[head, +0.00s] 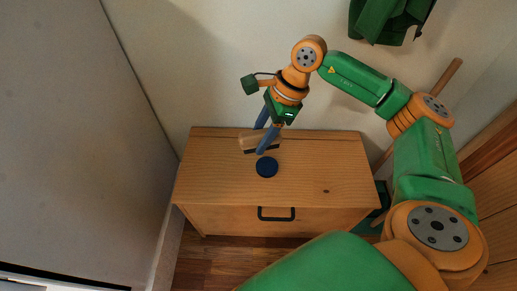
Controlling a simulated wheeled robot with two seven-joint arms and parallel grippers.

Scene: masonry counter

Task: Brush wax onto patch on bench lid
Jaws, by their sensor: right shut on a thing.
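The wooden bench (290,200) stands against the wall, with its flat lid (325,160) on top. A round dark blue tin or disc (267,167) rests on the lid, left of the middle. A small dark spot (326,191) shows near the lid's front right; I cannot tell whether it is the patch. My right gripper (261,142) reaches down over the back left of the lid, just behind the blue disc. Its blue fingers are shut on a brush with a light wooden body (248,141) and a dark lower edge. I cannot tell whether the brush touches the lid.
A dark handle (276,214) is on the bench front. A grey wall or panel (80,140) rises at the left. A green cloth (388,20) hangs on the back wall. A wooden pole (447,77) leans behind my right arm.

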